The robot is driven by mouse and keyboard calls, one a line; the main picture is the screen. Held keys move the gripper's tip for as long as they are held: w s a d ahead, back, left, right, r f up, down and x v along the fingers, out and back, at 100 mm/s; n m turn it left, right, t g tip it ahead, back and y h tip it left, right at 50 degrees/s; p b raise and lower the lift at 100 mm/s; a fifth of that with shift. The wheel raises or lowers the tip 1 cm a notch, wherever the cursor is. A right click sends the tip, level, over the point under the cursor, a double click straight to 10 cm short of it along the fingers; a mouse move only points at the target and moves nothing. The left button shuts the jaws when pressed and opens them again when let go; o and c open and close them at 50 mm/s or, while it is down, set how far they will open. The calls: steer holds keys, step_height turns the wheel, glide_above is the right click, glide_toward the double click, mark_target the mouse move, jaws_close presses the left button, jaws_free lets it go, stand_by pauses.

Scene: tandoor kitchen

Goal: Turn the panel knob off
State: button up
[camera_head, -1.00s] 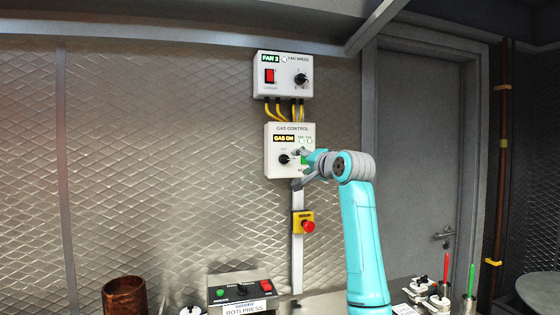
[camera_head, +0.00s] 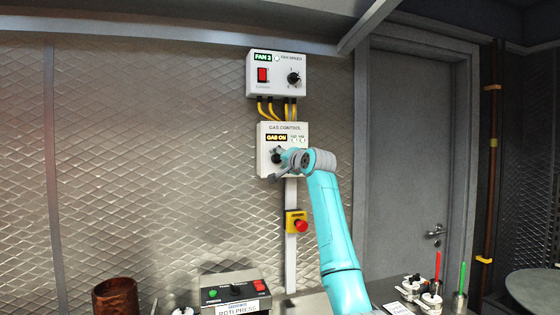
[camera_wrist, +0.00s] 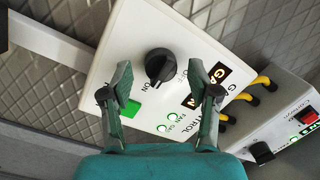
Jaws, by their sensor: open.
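The gas control panel (camera_head: 264,160) is a white box on the wall with a lit "GAS ON" display (camera_head: 276,137). Its black knob (camera_wrist: 160,66) shows clearly in the wrist view, with its pointer toward the "ON" mark. In the head view the knob (camera_head: 276,158) is partly beside my gripper. My gripper (camera_wrist: 161,80) is open, with one finger on each side of the knob in the picture. The fingers appear just in front of the panel; I cannot tell whether they touch the knob. A green label (camera_wrist: 131,108) lies near the left finger.
The fan box (camera_head: 277,73) with a red switch and knob hangs above, joined by yellow cables (camera_head: 270,108). A red emergency button (camera_head: 300,226) sits below the panel. The roti press control box (camera_head: 236,290) and a brown pot (camera_head: 117,297) stand lower down.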

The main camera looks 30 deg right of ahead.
steer(key=shift+w, duration=0.15)
jaws_close()
